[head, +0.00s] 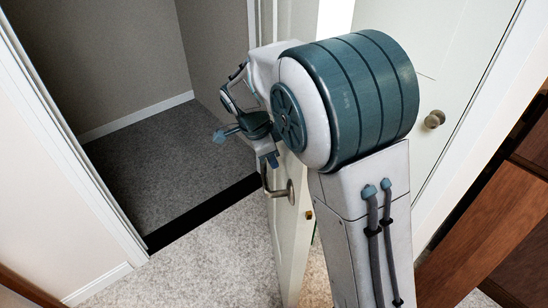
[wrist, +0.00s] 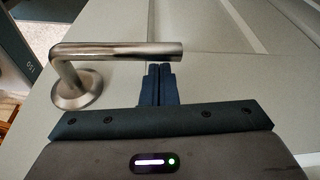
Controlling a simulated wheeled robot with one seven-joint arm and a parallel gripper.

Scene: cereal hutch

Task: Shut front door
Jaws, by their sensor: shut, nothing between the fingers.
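The front door (head: 291,240) is a pale panel standing open, swung toward me at the right side of the doorway. Its lever handle (head: 277,187) is on the face toward the opening, and the latch shows on its edge. In the wrist view the metal handle (wrist: 120,52) is a horizontal lever on a round rose at the left. My gripper (wrist: 158,70) is shut and empty, its fingertips just below the lever's free end, in front of the door face. I cannot tell whether they touch. In the head view my arm hides part of the door.
The doorway opens onto a grey carpeted space (head: 165,155) with a dark threshold strip (head: 203,212). A second white door (head: 440,70) with a round knob (head: 434,119) is at the right, near brown wooden furniture (head: 490,220). Pale carpet (head: 190,262) is clear in front.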

